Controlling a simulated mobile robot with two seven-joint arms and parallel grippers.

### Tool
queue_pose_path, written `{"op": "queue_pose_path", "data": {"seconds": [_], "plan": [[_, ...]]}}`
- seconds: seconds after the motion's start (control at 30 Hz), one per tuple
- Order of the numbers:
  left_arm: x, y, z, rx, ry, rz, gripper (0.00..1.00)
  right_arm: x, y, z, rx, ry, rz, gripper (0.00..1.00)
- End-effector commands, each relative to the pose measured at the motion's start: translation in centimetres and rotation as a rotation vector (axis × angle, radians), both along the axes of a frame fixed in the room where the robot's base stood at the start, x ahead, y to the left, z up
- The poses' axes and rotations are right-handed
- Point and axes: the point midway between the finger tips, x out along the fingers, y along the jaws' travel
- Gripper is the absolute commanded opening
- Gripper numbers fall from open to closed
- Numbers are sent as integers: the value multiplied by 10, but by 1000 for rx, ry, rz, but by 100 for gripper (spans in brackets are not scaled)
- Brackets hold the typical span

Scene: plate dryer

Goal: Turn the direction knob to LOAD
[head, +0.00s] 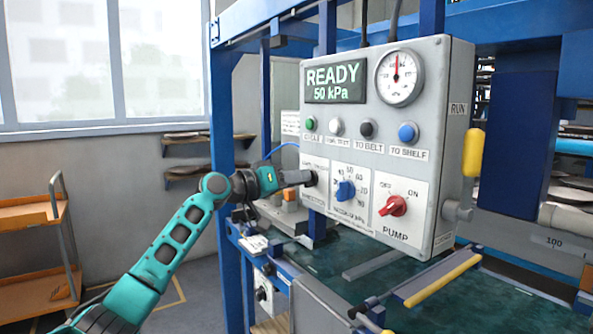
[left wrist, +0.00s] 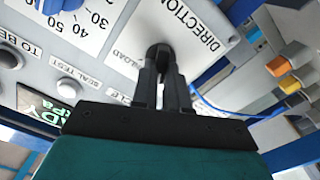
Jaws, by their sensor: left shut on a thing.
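A grey control box (head: 459,60) hangs on a blue frame; its display reads READY 50 kPa. The direction knob (left wrist: 158,52) is a small dark knob on a white plate marked DIRECTION, at the left edge of the box front. My left gripper (head: 303,177) reaches it from the left and is shut on it. The left wrist view, turned over, shows both fingers (left wrist: 160,78) around the knob. A label ending in LOAD shows beside it; the fingers hide most of the knob, so its pointing direction cannot be told. My right gripper is not in view.
Beside the direction plate are a blue knob (head: 346,190) and a red PUMP knob (head: 392,206). Several push buttons sit above, including a green one (head: 310,123). A yellow-handled RUN lever (head: 472,153) is on the box's right side. An orange cart (head: 32,217) stands at left.

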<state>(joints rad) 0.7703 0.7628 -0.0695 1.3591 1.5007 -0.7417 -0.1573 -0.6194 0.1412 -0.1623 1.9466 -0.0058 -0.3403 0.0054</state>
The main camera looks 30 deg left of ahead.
Motion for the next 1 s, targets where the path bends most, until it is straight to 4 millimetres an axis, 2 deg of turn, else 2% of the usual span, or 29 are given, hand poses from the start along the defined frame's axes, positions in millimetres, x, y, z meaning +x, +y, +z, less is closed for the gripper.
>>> {"op": "queue_pose_path", "data": {"seconds": [0.4,1.0], "plan": [[0,2,2,-231,91,1,0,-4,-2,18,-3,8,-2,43],[0,2,1,-288,114,2,0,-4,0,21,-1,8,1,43]]}}
